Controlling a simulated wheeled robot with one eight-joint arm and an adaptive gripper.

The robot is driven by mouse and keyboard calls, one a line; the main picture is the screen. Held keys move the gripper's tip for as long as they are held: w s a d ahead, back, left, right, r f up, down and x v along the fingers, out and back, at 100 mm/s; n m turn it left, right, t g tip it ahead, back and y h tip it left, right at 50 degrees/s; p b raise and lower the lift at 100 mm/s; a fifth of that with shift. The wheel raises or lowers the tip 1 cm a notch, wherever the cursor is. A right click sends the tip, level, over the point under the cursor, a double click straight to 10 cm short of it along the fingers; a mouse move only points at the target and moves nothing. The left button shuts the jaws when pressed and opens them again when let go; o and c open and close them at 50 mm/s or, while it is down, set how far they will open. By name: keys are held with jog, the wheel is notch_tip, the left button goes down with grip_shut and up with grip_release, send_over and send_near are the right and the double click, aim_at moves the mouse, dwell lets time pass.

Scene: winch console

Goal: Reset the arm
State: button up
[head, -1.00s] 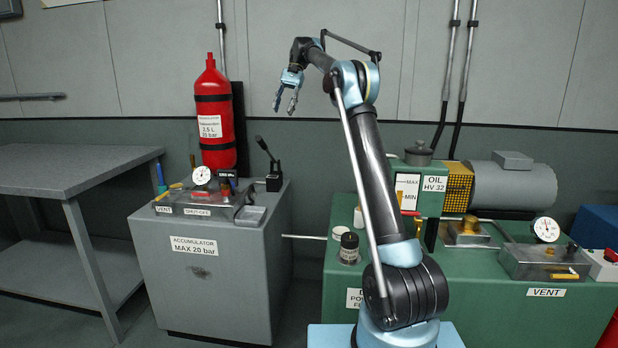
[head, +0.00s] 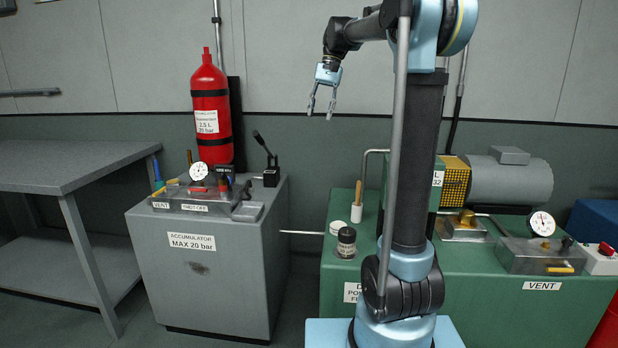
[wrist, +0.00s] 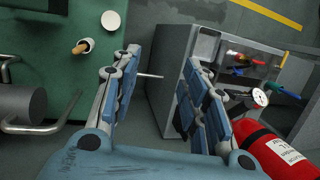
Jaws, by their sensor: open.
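My gripper (head: 322,103) hangs from my raised arm in the head view, pointing down in free air. It is open and empty, left of my upright arm column and above the gap between the grey accumulator cabinet (head: 212,285) and the green console (head: 470,290). In the wrist view its two blue fingers (wrist: 158,110) are spread apart, with the floor and cabinet seen between and beyond them. Nothing touches the fingers.
A dark jar (head: 346,243) and a white cylinder with a wooden handle (head: 357,205) stand on the green console. A grey table (head: 60,165) is at left.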

jog(key=s+d+f+t, duration=0.1)
jog(key=s+d+f, duration=0.4)
jog(key=s+f, duration=0.6)
jog(key=s+d+f+n+t+h, duration=0.1)
jog(key=s+d+f, duration=0.4)
jog(key=s+f, duration=0.6)
jog(key=s+d+f+t+h, duration=0.1)
jog(key=s+d+f, duration=0.4)
jog(key=s+f, duration=0.6)
jog(key=shift+s+n+t, duration=0.2)
jog(key=shift+n+t, duration=0.1)
jog(key=shift+t, duration=0.3)
jog(key=shift+s+f, duration=0.15)
jog(key=shift+f, duration=0.05)
jog(key=shift+c, duration=0.9)
jog(key=shift+d, duration=0.15)
